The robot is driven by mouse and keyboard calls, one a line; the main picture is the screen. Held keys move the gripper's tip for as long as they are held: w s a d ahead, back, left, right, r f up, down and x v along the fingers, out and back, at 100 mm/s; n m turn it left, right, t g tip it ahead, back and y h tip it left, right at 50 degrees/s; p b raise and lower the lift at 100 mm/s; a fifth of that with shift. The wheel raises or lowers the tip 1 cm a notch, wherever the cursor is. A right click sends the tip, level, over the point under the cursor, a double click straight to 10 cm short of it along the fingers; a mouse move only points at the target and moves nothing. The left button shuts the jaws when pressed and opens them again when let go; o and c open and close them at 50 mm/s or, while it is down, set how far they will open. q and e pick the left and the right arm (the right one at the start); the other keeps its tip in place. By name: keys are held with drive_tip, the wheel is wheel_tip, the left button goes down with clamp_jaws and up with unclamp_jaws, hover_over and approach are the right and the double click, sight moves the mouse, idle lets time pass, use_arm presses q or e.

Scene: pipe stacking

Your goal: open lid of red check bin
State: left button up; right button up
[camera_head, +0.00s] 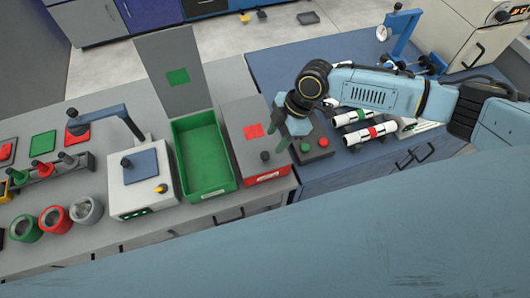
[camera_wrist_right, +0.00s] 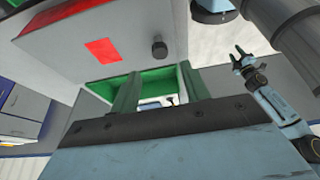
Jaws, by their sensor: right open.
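The red check bin (camera_head: 262,176) stands in the middle of the bench with its grey lid (camera_head: 241,118) down. The lid bears a red square (camera_head: 253,131) and a dark knob (camera_head: 265,156); they also show in the wrist view as a red square (camera_wrist_right: 103,50) and knob (camera_wrist_right: 158,47). My right gripper (camera_head: 281,147) is close to the right of the knob. Its green fingers (camera_wrist_right: 159,72) are apart with nothing between them, and the knob lies just past their tips. My left gripper (camera_wrist_right: 238,58) shows small in the wrist view, fingers apart and empty.
Left of the red bin is an open green bin (camera_head: 204,159) with its lid (camera_head: 176,76) raised. A grey box with buttons (camera_head: 318,145) is close on the right, and pipes (camera_head: 369,132) lie beyond it. A white device (camera_head: 137,184) stands further left.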

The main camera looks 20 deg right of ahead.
sight(265, 155)
drive_tip(key=x, duration=0.9)
clamp_jaws()
